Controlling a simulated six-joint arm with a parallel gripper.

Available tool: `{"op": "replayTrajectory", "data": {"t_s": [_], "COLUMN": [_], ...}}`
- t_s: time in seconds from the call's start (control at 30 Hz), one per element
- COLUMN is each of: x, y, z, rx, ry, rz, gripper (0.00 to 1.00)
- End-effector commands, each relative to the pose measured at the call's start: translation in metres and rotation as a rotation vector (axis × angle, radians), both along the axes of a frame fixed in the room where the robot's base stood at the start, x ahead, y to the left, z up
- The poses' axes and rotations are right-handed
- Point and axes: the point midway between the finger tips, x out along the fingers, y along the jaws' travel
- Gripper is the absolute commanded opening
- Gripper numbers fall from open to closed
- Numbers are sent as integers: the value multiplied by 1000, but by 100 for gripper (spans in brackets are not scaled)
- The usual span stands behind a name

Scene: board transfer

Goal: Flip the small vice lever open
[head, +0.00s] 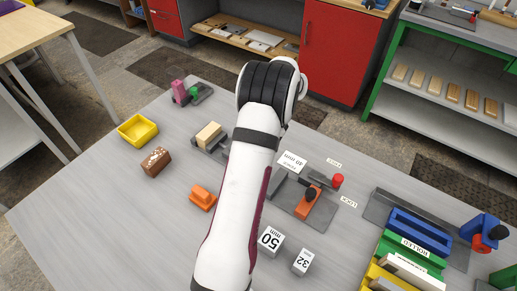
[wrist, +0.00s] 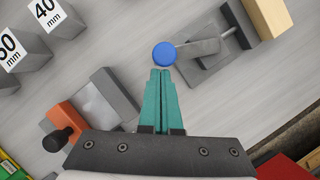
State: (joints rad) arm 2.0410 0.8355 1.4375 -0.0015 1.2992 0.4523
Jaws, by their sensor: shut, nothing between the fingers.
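The small grey vice (wrist: 211,73) shows at the upper right of the wrist view, beside a light wooden block (wrist: 272,16). Its lever (wrist: 197,48) ends in a blue ball knob (wrist: 164,53) and points left in that view. My gripper (wrist: 161,72) has its teal fingers together and empty, tips right at the knob's near side. I cannot tell whether they touch it. In the head view the vice (head: 221,152) with its wooden block (head: 208,134) is partly behind my arm. The blue knob and my fingers are hidden there.
A yellow bin (head: 137,130), brown block (head: 155,161) and orange piece (head: 202,197) lie left.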

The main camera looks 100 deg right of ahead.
Motion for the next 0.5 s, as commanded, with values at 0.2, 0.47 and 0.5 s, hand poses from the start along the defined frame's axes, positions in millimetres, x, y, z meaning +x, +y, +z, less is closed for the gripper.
{"op": "replayTrajectory", "data": {"t_s": [0.2,0.47,0.5], "x": [3,7,9], "y": [2,6,7], "z": [0,0,0], "rx": [0,0,1], "ry": [-1,0,-2], "rz": [-33,-92,-110], "gripper": [0,0,0]}}
